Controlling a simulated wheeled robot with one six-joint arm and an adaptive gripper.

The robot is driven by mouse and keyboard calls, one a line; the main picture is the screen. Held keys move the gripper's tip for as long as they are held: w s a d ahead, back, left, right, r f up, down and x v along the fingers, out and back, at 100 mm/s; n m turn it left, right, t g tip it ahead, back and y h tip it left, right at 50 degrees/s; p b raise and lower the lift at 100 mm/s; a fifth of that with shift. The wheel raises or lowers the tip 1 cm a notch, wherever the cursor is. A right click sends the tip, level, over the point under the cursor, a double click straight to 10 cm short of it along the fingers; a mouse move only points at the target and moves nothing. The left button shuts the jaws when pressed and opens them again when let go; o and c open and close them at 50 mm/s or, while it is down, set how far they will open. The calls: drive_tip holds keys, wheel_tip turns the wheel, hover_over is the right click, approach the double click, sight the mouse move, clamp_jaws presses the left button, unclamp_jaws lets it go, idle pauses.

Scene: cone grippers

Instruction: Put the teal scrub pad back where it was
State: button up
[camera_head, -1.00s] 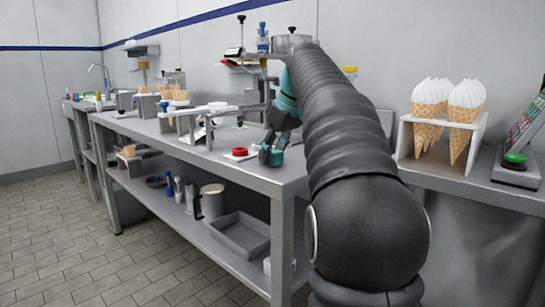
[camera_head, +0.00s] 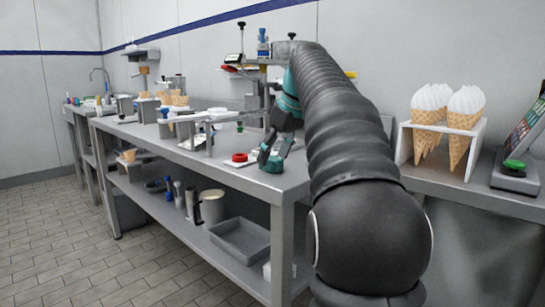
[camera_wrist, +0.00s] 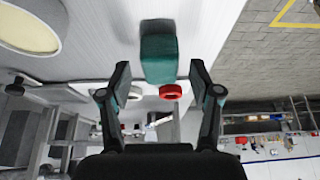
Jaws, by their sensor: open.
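The teal scrub pad (camera_head: 274,165) rests on the metal bench near its front right corner. In the wrist view the pad (camera_wrist: 158,52) lies just past my fingertips, centred in the gap between them. My gripper (camera_wrist: 160,75) is open, with a clear gap between its two dark fingers. In the head view my gripper (camera_head: 277,153) is right at the pad, and its fingers partly hide it. I cannot tell whether a finger touches the pad.
A red ring (camera_head: 240,157) sits on the bench just left of the pad. Metal stands and holders crowd the bench farther left. A grey tray (camera_head: 240,238) is on the lower shelf. A cone rack (camera_head: 404,146) stands on the right counter.

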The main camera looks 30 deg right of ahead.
drive_tip(key=p+v, duration=0.3)
drive_tip(key=v, duration=0.7)
drive_tip(key=shift+s+r, duration=0.15)
drive_tip(key=shift+r, duration=0.1)
drive_tip(key=s+a+f+m+h, duration=0.1)
drive_tip(key=s+a+f+m, duration=0.1)
drive_tip(key=s+a+f, duration=0.65)
drive_tip(key=s+a+f+m+h, duration=0.1)
drive_tip(key=s+a+f, duration=0.6)
drive_tip(key=f, duration=0.3)
drive_tip(key=s+a+f, duration=0.1)
drive_tip(key=s+f, duration=0.2)
drive_tip(key=f, duration=0.3)
drive_tip(key=s+a+f+m+t, duration=0.1)
drive_tip(key=s+a+f, duration=0.1)
drive_tip(key=s+f, duration=0.2)
wheel_tip(320, 180, down, 3)
drive_tip(key=shift+s+f, duration=0.1)
drive_tip(key=shift+s, duration=0.2)
